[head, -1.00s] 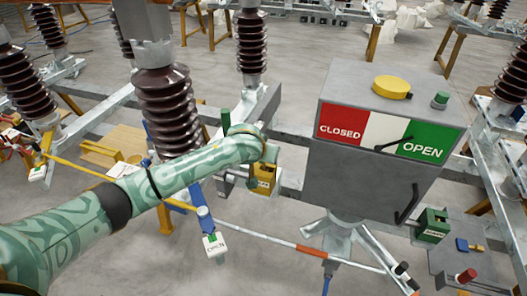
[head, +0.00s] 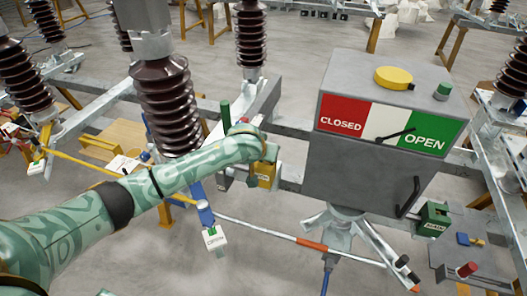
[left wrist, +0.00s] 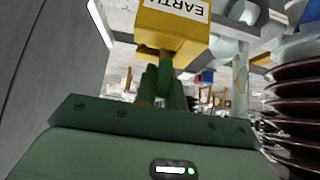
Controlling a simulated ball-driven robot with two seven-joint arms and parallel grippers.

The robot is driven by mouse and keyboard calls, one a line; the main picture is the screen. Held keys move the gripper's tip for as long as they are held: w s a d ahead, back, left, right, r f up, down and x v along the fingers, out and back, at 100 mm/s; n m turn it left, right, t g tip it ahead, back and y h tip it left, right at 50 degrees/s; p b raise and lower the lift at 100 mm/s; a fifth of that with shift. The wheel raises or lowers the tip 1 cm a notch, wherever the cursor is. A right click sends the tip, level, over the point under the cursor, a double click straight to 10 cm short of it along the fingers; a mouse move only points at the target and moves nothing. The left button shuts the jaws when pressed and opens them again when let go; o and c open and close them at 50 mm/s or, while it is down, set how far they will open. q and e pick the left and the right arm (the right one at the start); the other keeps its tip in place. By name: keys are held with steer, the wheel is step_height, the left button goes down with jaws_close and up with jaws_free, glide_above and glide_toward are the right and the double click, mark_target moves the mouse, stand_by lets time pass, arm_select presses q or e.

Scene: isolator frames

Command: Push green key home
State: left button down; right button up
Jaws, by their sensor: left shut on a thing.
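The yellow lock box marked EARTH (head: 264,178) hangs on the grey steel frame left of the cabinet. It also shows in the left wrist view (left wrist: 172,32), with its label upside down. My left gripper (left wrist: 163,98) is shut on the green key (left wrist: 166,76), right at the face of the yellow box. The key's shank side points at the box; how deep it sits cannot be told. In the head view my left gripper (head: 268,152) is at the top of the yellow box, and the key is hidden there. My right gripper is in neither view.
A grey cabinet (head: 350,170) with a CLOSED/OPEN sign stands right of the gripper. A green lock box (head: 433,217) is at its lower right. A brown ribbed insulator (head: 165,105) rises behind my left forearm. A striped rod (head: 305,243) runs below.

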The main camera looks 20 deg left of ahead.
arm_select(q)
steer(key=c, duration=1.4)
jaws_free()
steer(key=p+v, duration=0.5)
steer(key=v, duration=1.1)
steer(key=shift+p, duration=0.4)
steer(key=shift+s, duration=0.15)
